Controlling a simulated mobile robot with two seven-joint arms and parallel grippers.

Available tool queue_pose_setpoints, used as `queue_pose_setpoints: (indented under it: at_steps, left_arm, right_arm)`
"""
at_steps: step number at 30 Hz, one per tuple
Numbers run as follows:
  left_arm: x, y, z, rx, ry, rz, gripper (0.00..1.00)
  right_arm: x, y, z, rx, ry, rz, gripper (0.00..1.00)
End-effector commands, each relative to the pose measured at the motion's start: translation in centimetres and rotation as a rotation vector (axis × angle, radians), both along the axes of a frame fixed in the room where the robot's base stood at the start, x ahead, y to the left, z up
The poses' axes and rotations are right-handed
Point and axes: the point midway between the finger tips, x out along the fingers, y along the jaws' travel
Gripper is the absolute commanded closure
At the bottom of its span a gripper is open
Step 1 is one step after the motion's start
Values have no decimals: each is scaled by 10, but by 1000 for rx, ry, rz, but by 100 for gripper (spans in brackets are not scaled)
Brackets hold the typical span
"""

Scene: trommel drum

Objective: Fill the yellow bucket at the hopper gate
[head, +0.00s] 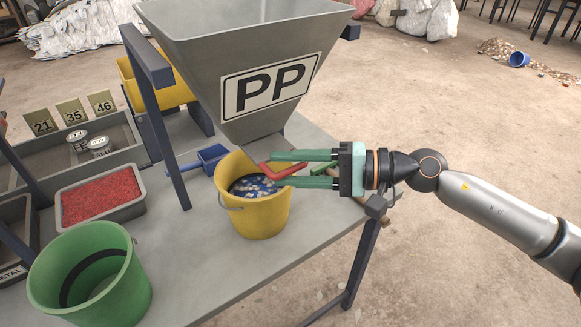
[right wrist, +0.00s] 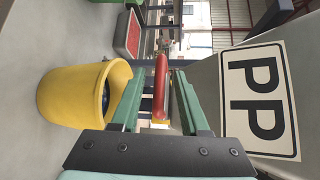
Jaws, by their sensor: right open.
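The yellow bucket (head: 262,217) stands upright on the grey table under the hopper (head: 213,77) marked PP. Blue and white flakes (head: 256,186) lie inside it. A red handle (head: 287,173) sticks out at the hopper's bottom, above the bucket's rim. My right gripper (head: 277,169) is open, with its green fingers on either side of the red handle. In the right wrist view the red handle (right wrist: 160,88) lies between the spread fingers, with a gap visible on at least one side. The yellow bucket (right wrist: 72,95) shows at left there. My left gripper is not in view.
A green bucket (head: 120,293) stands at the table's front left. A tray of red granules (head: 137,207), a blue scoop (head: 212,155) and hopper legs (head: 172,150) stand left of the yellow bucket. A blue container (head: 519,59) lies on the floor beside spilled flakes.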

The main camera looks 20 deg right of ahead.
Motion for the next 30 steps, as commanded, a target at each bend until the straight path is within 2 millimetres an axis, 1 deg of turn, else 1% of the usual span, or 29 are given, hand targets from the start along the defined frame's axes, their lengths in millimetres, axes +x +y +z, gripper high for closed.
queue_pose_setpoints:
  at_steps: [5,8,14,21,27,30]
  left_arm:
    - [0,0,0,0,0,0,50]
    - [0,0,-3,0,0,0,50]
    - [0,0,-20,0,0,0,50]
    - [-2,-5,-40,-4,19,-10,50]
    - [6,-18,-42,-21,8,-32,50]
    - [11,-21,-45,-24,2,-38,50]
  right_arm:
    - [0,0,0,-1,0,0,55]
    - [-2,-4,-1,-1,1,-1,55]
    - [-12,-25,-2,-4,2,-1,55]
    - [-25,-57,2,-3,3,-4,55]
    - [-35,-78,6,-2,5,-3,55]
    - [-39,-87,8,-3,3,-3,55]
